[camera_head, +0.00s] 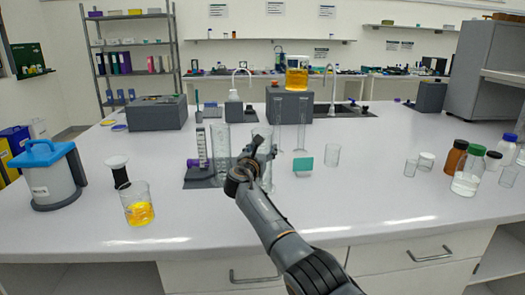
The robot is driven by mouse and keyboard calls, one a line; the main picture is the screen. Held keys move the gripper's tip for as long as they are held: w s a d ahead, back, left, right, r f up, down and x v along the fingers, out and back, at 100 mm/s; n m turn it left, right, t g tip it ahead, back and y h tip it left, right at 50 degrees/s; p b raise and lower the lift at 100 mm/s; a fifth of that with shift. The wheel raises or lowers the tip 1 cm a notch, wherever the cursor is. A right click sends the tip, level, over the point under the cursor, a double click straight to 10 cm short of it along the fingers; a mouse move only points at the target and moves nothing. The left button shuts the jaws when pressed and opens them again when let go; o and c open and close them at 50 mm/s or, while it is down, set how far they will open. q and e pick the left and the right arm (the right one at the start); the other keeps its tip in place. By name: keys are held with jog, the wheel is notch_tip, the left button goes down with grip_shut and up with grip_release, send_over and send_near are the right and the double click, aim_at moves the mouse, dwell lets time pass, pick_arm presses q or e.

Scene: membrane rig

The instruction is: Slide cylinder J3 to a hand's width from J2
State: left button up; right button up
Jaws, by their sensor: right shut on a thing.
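My right gripper (258,150) is over the middle of the white bench, shut on a tall clear glass cylinder (266,181). The gripper and arm hide part of this cylinder. Another tall clear cylinder (220,160) stands upright just to its left, apart from it. Two thinner clear tubes, one nearer (278,128) and one to its right (302,130), stand behind and to the right. No J2 or J3 label can be read, so I cannot tell which is which. My left gripper is out of view.
A dark-based purple and white device (197,178) stands left of the cylinders. A beaker of yellow liquid (138,206) and a blue-lidded container (50,172) are at left. The front right bench is clear.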

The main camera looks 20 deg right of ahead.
jog(key=o, duration=1.5)
jog(key=shift+f, duration=0.1)
